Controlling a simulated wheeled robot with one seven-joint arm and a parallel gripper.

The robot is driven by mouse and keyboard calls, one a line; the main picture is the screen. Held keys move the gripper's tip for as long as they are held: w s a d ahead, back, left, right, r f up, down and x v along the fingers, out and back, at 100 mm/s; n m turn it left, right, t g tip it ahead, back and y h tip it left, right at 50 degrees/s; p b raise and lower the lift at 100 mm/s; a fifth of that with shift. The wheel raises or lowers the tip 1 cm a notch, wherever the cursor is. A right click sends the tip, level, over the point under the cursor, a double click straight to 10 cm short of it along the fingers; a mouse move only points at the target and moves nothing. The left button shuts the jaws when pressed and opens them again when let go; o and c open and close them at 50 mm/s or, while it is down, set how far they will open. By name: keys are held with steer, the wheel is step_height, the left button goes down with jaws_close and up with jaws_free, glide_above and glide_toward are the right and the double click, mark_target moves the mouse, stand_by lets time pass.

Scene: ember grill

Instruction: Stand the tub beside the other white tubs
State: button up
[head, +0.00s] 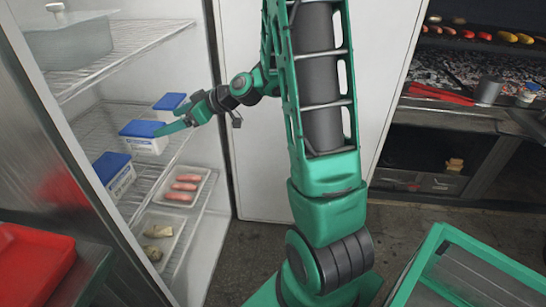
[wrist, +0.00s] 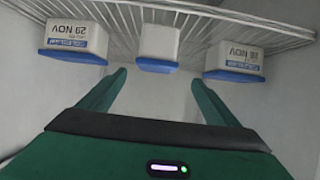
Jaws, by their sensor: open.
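Three white tubs with blue lids stand in a row on a wire shelf of the open fridge. In the head view they are a far tub (head: 168,108), a middle tub (head: 146,142) and a near tub (head: 114,176). My gripper (head: 170,118) is open and empty, its fingers by the far and middle tubs. In the upside-down wrist view, the middle tub (wrist: 159,46) shows beyond and between the spread fingertips (wrist: 158,77), apart from them. A left tub (wrist: 76,42) and a right tub (wrist: 233,60) show printed date labels, upside down.
A grey container (head: 75,45) stands on the shelf above. A red tray (head: 33,262) is at lower left. The grill (head: 465,75) is at right.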

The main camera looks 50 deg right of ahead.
steer(key=s+d+m+g+h, duration=0.2)
steer(key=s+d+m+g, duration=0.1)
steer(key=s, duration=1)
steer(key=s+d+m+g+h, duration=0.3)
steer(key=s+m, duration=0.3)
steer(key=s, duration=0.7)
steer(key=s+d+f+m+g+h, duration=0.1)
steer(key=s+d+m+g, duration=0.3)
steer(key=s, duration=0.9)
steer(key=shift+s+g+h, duration=0.2)
steer(key=shift+g+h, duration=0.1)
steer(key=shift+h, duration=0.4)
steer(key=shift+d, duration=0.1)
